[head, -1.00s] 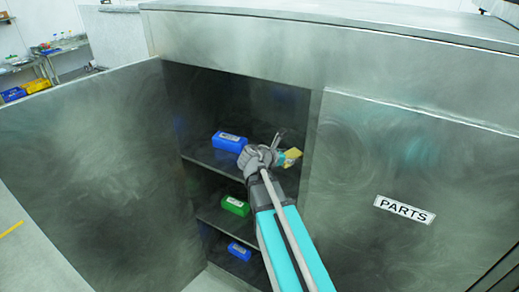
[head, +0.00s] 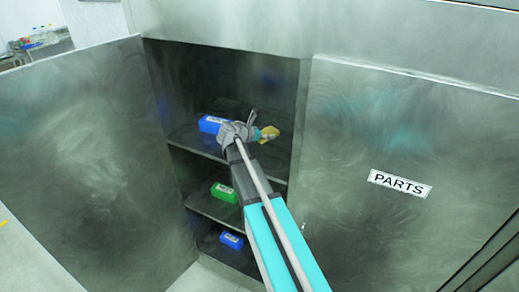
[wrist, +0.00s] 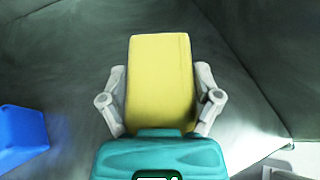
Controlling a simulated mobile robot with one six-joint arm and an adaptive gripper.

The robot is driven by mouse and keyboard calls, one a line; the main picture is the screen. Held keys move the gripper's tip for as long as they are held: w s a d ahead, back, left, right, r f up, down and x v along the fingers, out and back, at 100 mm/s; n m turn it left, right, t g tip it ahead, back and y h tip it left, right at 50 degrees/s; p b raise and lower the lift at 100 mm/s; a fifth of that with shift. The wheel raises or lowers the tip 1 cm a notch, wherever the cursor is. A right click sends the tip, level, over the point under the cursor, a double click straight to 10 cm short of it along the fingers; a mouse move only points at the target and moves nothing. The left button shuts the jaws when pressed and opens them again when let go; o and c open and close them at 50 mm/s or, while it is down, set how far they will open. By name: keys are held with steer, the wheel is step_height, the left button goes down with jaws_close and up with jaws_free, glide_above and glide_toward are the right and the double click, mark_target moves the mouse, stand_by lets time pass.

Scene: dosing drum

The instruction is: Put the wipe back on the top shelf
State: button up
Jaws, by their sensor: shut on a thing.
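The wipe (wrist: 160,80) is a yellow block, held between the two grey fingers of my gripper (wrist: 160,98) in the wrist view. In the head view the wipe (head: 270,132) shows as a small yellow piece at the right of my gripper (head: 258,132), inside the open cabinet at the level of the top shelf (head: 190,136). I cannot tell whether the wipe touches the shelf. My gripper and arm hide part of the shelf.
A blue box (head: 210,124) stands on the top shelf left of my gripper; it also shows in the wrist view (wrist: 22,138). A green box (head: 224,192) and another blue box (head: 231,240) are on lower shelves. The left door (head: 90,160) stands open; the PARTS door (head: 400,150) is at right.

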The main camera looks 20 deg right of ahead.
mark_target(262, 147)
steer(key=shift+w+f+b, duration=1.1)
steer(key=shift+w+f, duration=0.15)
steer(key=shift+f, duration=0.25)
steer(key=shift+w+f+b, duration=0.4)
steer(key=shift+f+b, duration=1.6)
steer(key=shift+f, duration=0.1)
steer(key=o, duration=0.6)
steer(key=shift+o, duration=0.2)
steer(key=shift+r, duration=0.2)
